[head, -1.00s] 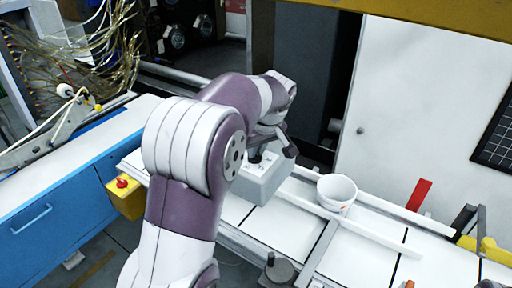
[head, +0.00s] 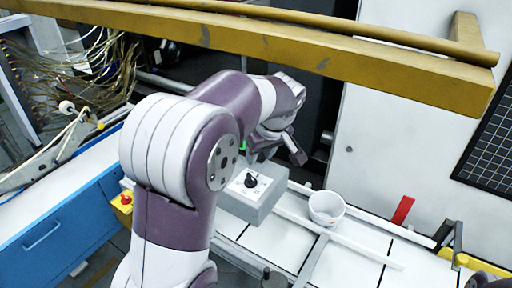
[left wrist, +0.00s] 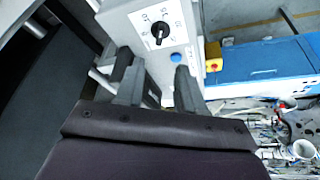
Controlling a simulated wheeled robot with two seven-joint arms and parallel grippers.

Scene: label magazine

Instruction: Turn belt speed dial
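The belt speed dial (head: 251,180) is a black knob on a white marked plate, on top of a grey box (head: 240,204) beside the conveyor. In the left wrist view the dial (left wrist: 159,32) shows near the top, with marks around it and a blue button (left wrist: 176,57) on the box below. My left gripper (head: 272,153) is above and behind the box in the head view. In the left wrist view its two fingers (left wrist: 157,88) are apart with nothing held between them, clear of the knob. My right gripper cannot be made out.
A white tub (head: 326,208) stands on the conveyor (head: 345,262) right of the box. A yellow box with a red button (head: 126,199) is by the blue cabinet (head: 60,226). A yellow beam (head: 300,47) crosses the upper view. A red bar (head: 402,211) stands at the conveyor's far side.

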